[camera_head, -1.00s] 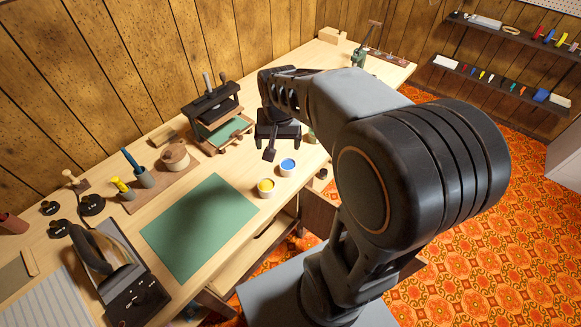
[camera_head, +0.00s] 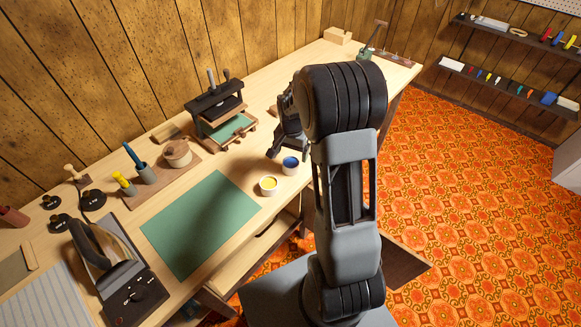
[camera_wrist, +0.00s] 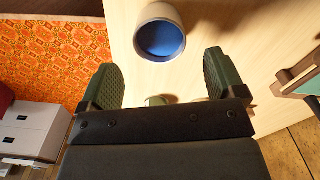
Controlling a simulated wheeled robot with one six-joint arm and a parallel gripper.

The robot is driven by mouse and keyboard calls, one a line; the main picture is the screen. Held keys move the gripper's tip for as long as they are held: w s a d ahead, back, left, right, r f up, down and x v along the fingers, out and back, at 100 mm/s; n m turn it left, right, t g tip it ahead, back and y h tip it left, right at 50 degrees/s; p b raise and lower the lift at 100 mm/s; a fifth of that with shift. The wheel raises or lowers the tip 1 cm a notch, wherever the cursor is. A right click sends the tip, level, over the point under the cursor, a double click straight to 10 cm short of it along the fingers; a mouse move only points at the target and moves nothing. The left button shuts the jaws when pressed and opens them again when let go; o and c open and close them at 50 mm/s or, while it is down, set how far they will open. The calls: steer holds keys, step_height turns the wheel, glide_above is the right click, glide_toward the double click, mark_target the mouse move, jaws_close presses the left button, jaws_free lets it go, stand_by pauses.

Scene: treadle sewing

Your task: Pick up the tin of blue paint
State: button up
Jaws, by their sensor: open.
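The tin of blue paint (camera_head: 290,165) is a small white pot with blue inside, standing on the wooden workbench (camera_head: 258,240). A white pot of yellow paint (camera_head: 268,186) stands just left of it and nearer the front edge. In the wrist view the blue tin (camera_wrist: 161,36) is ahead of my gripper (camera_wrist: 165,85), beyond the fingertips and roughly centred between them. The fingers are apart with nothing gripped. In the head view my gripper (camera_head: 274,155) is beside the tin, just behind and to its left; the arm partly hides it.
A green cutting mat (camera_head: 200,222) lies left of the paints. A small press (camera_head: 218,108) stands behind them. A pale object (camera_wrist: 158,100) shows between the fingers in the wrist view, partly hidden. Bare bench lies around the tins.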

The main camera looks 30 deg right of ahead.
mark_target(291, 163)
steer(key=shift+f, duration=2.75)
steer(key=shift+c, duration=0.2)
steer(key=c, duration=1.1)
steer(key=shift+w+r, duration=0.1)
steer(key=shift+r, duration=0.1)
